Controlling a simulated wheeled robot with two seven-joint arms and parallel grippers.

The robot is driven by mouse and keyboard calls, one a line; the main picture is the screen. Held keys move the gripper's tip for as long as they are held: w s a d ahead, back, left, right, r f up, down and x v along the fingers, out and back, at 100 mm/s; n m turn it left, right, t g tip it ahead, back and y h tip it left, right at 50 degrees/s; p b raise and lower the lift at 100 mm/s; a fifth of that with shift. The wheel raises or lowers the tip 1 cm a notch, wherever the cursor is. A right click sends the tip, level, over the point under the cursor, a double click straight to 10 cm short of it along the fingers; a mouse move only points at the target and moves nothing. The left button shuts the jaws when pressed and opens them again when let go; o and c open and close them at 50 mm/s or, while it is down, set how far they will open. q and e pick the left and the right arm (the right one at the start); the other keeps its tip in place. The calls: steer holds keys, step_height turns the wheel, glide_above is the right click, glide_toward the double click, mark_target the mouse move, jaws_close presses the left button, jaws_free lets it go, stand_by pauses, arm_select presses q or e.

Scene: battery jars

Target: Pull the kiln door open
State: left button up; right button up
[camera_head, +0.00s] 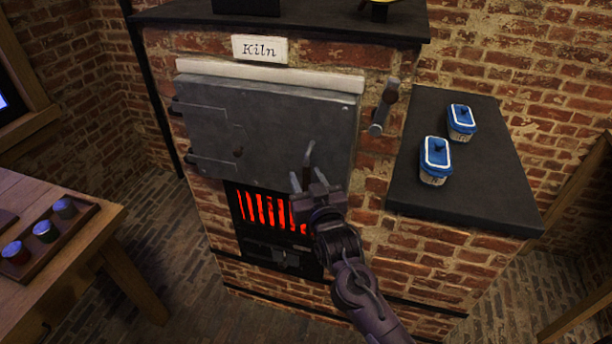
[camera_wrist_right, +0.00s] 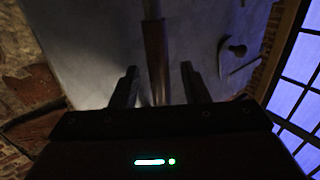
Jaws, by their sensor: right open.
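The kiln door (camera_head: 265,120) is a grey metal panel with hinge straps at its left, closed flush against the brick kiln front. A slim upright handle (camera_head: 309,152) stands on its lower right part. My right gripper (camera_head: 306,178) is open just below and in front of the door, close to the handle. In the right wrist view, the brown handle bar (camera_wrist_right: 154,50) lies between the lines of the two open fingers of the gripper (camera_wrist_right: 159,70); I cannot tell if they touch it. My left gripper is not in view.
Below the door, a grate (camera_head: 265,210) glows red. A metal latch bar (camera_head: 382,108) hangs on the bricks right of the door. A dark side counter (camera_head: 480,195) holds two blue-lidded jars. A wooden table (camera_head: 70,250) with a tray of jars stands at left.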

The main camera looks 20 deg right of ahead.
steer(key=shift+w, duration=0.2)
steer(key=shift+c, duration=0.2)
jaws_close()
steer(key=shift+s+f, duration=0.1)
